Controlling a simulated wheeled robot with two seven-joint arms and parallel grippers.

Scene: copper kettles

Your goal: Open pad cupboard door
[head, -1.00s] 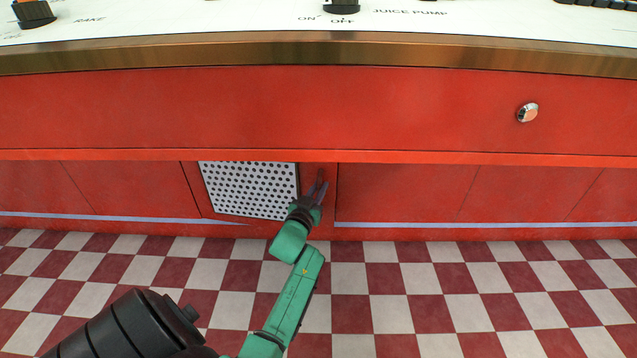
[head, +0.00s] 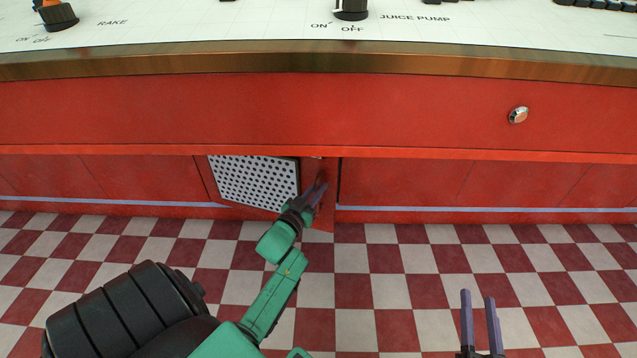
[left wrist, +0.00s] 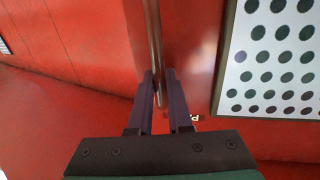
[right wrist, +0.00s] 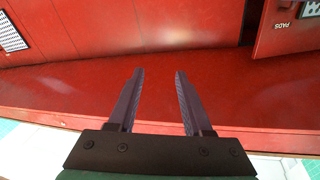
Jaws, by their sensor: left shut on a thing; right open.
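The pad cupboard door (head: 312,216) is a red panel with a white perforated plate (head: 250,182) on it, low in the red cabinet front. Its right side stands out from the front, slightly ajar. My left gripper (head: 320,186) is at that side. In the left wrist view its fingers (left wrist: 160,82) are shut on the door's thin upright metal handle (left wrist: 154,40). The door's corner with a "PADS" label (right wrist: 284,27) shows in the right wrist view. My right gripper (head: 479,300) is open and empty, over the floor to the right; its fingers also show in the right wrist view (right wrist: 157,80).
A red drawer front with a round knob (head: 518,115) and a metal-edged counter (head: 300,60) overhang the cupboards. More red panels (head: 420,182) lie to the right. The checkered floor (head: 390,290) in front is clear.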

